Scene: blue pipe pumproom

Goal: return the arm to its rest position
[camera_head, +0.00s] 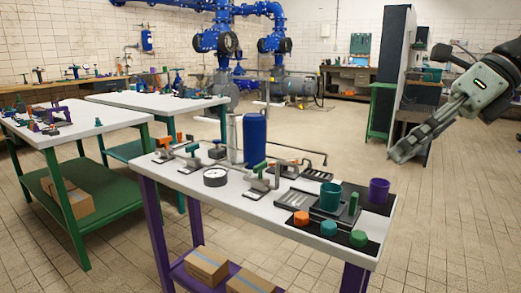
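My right arm comes in from the upper right edge. Its grey gripper (402,152) hangs in the air beyond and to the right of the front table, pointing down and to the left. Its fingers look close together from this side, so I cannot tell whether they are open or shut. I see nothing hanging from it. My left arm and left gripper are out of view.
The white front table (262,208) holds a blue cylinder (255,138), a gauge (215,177), a teal cup (330,196), a purple cup (379,190) and coloured knobs. Other tables stand at left. A dark cabinet (392,70) stands behind the gripper. Floor at right is clear.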

